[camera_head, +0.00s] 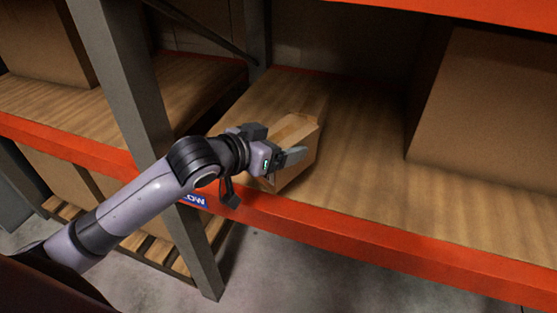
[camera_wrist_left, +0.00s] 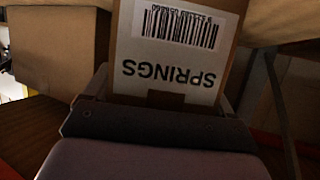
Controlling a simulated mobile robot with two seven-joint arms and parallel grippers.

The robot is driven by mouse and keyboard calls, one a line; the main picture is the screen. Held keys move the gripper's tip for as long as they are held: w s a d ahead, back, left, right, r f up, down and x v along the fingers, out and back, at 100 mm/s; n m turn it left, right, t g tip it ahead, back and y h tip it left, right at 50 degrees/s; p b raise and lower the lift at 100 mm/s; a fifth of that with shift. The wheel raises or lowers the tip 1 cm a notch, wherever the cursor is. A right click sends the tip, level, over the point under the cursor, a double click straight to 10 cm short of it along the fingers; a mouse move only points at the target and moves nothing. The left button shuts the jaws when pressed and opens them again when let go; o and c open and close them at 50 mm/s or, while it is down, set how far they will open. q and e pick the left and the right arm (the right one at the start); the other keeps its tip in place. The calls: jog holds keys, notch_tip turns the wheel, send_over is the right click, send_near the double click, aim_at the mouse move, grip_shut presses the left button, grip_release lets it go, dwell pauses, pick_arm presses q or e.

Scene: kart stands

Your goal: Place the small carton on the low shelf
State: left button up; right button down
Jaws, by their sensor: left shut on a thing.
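The small carton (camera_head: 298,140) is a brown box with a tape strip on top, at the front edge of the wooden shelf deck (camera_head: 350,180) in the head view. My left gripper (camera_head: 277,157) is shut on it from the front left. In the left wrist view the carton (camera_wrist_left: 174,50) fills the space between the fingers, and its white label reads SPRINGS, upside down, with a barcode. The shelf's orange front beam (camera_head: 350,240) carries a blue label (camera_head: 194,199) that ends in "LOW". Whether the carton's base touches the deck is hidden. My right gripper is not in view.
A large box (camera_head: 490,110) stands on the shelf at the right. A grey upright (camera_head: 135,100) stands left of my gripper. Another orange beam (camera_head: 480,12) crosses above. The deck between the carton and the large box is clear.

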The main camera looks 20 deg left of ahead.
pick_arm(q)
notch_tip(320, 180, down, 4)
jog(key=shift+r+b, duration=0.2)
jog(key=shift+b, duration=0.1)
jog(key=shift+f, duration=0.1)
jog(key=shift+f, duration=0.15)
jog(key=o, duration=1.2)
jog(key=shift+o, duration=0.2)
jog(key=v, duration=1.2)
jog(key=shift+p, duration=0.35)
